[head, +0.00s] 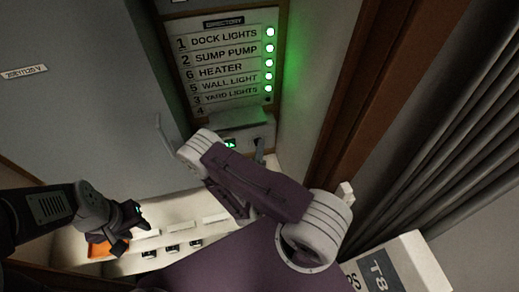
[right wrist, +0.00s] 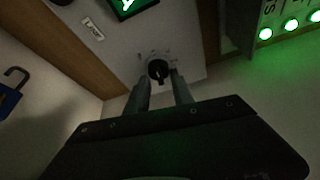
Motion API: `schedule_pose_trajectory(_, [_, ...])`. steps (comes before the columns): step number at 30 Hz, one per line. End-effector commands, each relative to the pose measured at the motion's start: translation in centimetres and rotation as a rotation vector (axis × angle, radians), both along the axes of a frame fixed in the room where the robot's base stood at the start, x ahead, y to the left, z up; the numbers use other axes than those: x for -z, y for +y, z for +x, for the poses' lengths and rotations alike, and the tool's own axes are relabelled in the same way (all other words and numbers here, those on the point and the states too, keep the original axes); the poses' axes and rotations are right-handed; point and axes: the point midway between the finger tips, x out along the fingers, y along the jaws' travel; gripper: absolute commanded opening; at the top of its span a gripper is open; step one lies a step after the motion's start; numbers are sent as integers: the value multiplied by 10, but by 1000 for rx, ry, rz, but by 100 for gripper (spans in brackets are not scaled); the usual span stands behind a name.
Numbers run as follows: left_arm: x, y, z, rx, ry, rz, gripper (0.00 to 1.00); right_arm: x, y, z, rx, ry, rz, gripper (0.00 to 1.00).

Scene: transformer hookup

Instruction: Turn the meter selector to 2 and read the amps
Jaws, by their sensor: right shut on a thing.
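The meter's selector knob (right wrist: 158,68) is a small round black knob on a pale panel in the right wrist view. Faint marks around it are too small to read, so I cannot tell its setting. My right gripper (right wrist: 158,80) is shut on the knob, one finger on each side. The meter's green display (right wrist: 132,4) is cut off by the top edge there. It also shows small in the head view (head: 230,143), partly behind my right arm, and its reading is illegible. My left gripper (head: 132,219) is at the lower left of the head view, away from the meter; its jaw state is unclear.
A directory board (head: 225,65) with several green lamps is above the meter. A pale shelf (head: 182,211) with small labelled parts and an orange tray (head: 100,249) lies below. A blue padlock (right wrist: 9,98) hangs at left in the wrist view. Brown framing stands at right.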

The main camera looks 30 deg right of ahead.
Motion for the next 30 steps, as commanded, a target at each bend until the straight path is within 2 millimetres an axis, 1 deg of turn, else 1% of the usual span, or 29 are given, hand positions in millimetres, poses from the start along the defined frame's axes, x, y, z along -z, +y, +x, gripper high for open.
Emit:
schedule_pose_trajectory(14, [-2, 0, 0, 0, 0, 0, 36, -2, 2, 2, -7, -12, 21, 0])
schedule_pose_trajectory(20, [-7, 0, 0, 0, 0, 0, 36, -4, 2, 2, -6, -22, 65, 0])
schedule_pose_trajectory(23, [-12, 0, 0, 0, 0, 0, 36, -5, 1, 2, -6, -33, 113, 0])
schedule_pose_trajectory(30, [-27, 0, 0, 0, 0, 0, 36, -7, 1, 2, -6, -78, 294, 0])
